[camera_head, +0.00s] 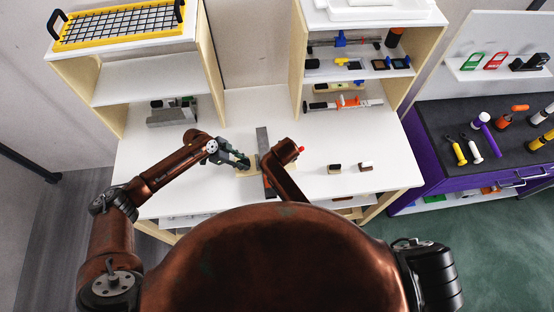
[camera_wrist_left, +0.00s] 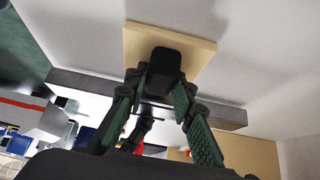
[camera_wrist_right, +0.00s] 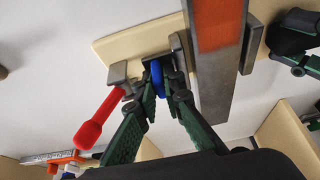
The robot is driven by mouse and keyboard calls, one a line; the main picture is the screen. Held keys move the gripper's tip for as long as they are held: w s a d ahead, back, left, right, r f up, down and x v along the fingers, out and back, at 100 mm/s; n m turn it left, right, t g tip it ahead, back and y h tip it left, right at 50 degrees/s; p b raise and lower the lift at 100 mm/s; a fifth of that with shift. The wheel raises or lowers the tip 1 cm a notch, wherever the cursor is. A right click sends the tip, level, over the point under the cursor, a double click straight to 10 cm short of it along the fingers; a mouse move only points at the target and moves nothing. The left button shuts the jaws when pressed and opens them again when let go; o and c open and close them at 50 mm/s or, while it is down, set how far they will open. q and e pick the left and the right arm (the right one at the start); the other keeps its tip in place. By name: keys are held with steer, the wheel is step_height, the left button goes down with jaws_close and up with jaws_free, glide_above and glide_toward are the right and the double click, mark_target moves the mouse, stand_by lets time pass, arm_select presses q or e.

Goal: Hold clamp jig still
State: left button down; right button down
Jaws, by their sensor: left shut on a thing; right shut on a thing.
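The clamp jig is a pale wooden board (camera_wrist_left: 200,52) with a black block (camera_wrist_left: 168,64) on it; the board also shows in the right wrist view (camera_wrist_right: 135,42). My left gripper (camera_head: 246,164) is shut on the black block. A long grey bar (camera_head: 262,139) with an orange patch (camera_wrist_right: 218,22) lies across the board between grey metal blocks. The clamp's red handle (camera_wrist_right: 98,120) sticks out beside the board. My right gripper (camera_wrist_right: 160,84) is shut on a blue part (camera_wrist_right: 157,77) beside the bar. My right arm hides that gripper in the head view.
Two small blocks (camera_head: 334,168) (camera_head: 366,166) stand on the white table, right of the jig. Shelves (camera_head: 350,75) with tools rise behind at right. A grey holder (camera_head: 172,113) sits in the left shelf unit. The table (camera_head: 150,165) left of the jig is clear.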

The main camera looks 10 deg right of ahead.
steer(key=shift+s+d+f, duration=0.1)
steer(key=shift+s+f, duration=0.3)
steer(key=shift+f, duration=0.2)
steer(key=shift+s+a, duration=0.1)
steer(key=shift+a, duration=0.6)
steer(key=c, duration=2.2)
jaws_free()
steer(key=shift+a, duration=0.1)
steer(key=r, duration=0.5)
steer(key=shift+w, duration=0.35)
steer(key=shift+r, duration=0.3)
